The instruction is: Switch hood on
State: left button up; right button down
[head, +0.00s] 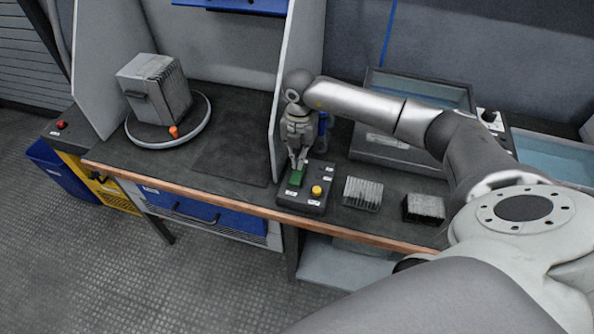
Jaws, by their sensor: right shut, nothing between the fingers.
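A dark control box (312,203) sits on the bench near its front edge, just right of the hood's right side panel. It carries a green button or switch (296,177) at upper left and a yellow round knob (317,190) at right, with small white labels. My right gripper (298,165) points down with its fingers shut and empty, right at the top of the green switch. I cannot tell whether the fingertips touch it. The hood (284,85) stands on the bench with grey side panels. My left gripper is not in view.
Inside the hood, a grey finned block (155,90) stands on a round turntable (190,134) with an orange knob (173,132). Two brush-like blocks (362,193) (424,208) lie right of the control box. A grey tank (390,150) stands behind. A red-button box (62,126) is at far left.

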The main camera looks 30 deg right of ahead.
jog(key=shift+s+f+b, duration=0.1)
jog(key=shift+f+b, duration=0.8)
jog(key=shift+f, duration=0.4)
dwell(0.4)
jog(key=shift+r, duration=0.15)
jog(key=shift+r+p, duration=0.6)
jog(key=shift+p, duration=0.1)
jog(key=shift+r+p, duration=2.05)
jog(key=shift+r, duration=0.8)
jog(key=shift+f, duration=0.1)
